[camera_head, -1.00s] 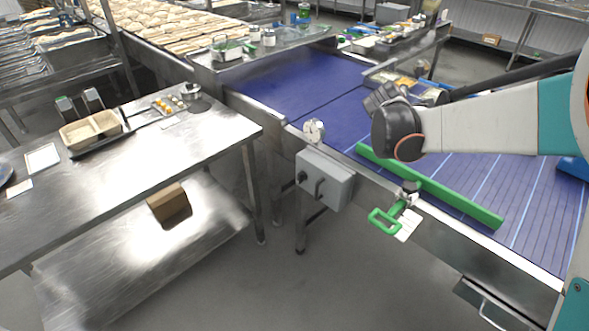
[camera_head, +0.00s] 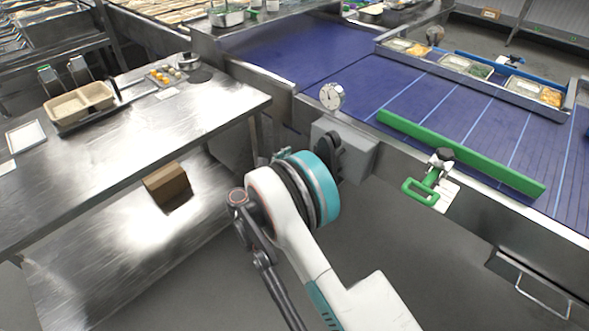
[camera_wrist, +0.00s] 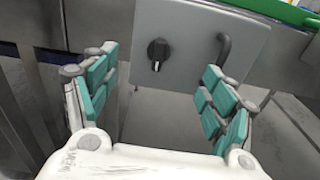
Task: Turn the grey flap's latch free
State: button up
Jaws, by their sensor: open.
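The grey flap (camera_wrist: 198,22) fills the upper middle of the wrist view. Its black latch knob (camera_wrist: 157,52) sits at the lower left of the panel, with a dark grey bent handle (camera_wrist: 223,50) to its right. In the head view, the grey flap (camera_head: 361,158) is on the conveyor's side, partly hidden by my arm, and its knob is hidden. My gripper (camera_wrist: 160,66) is open, with teal-padded fingers left and right of the knob in the picture. No contact with it is visible. In the head view, my gripper (camera_head: 330,152) is in front of the flap.
A round white gauge (camera_head: 331,96) stands just above the flap. A steel table (camera_head: 140,140) stands at the left. The floor in front is clear.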

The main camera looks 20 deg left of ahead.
jog(key=f+x, duration=0.1)
jog(key=x, duration=0.7)
jog(key=shift+w, duration=0.4)
jog(key=shift+d, duration=0.1)
grip_shut()
jog(key=shift+n, duration=0.3)
dwell(0.6)
jog(key=shift+n, duration=1.4)
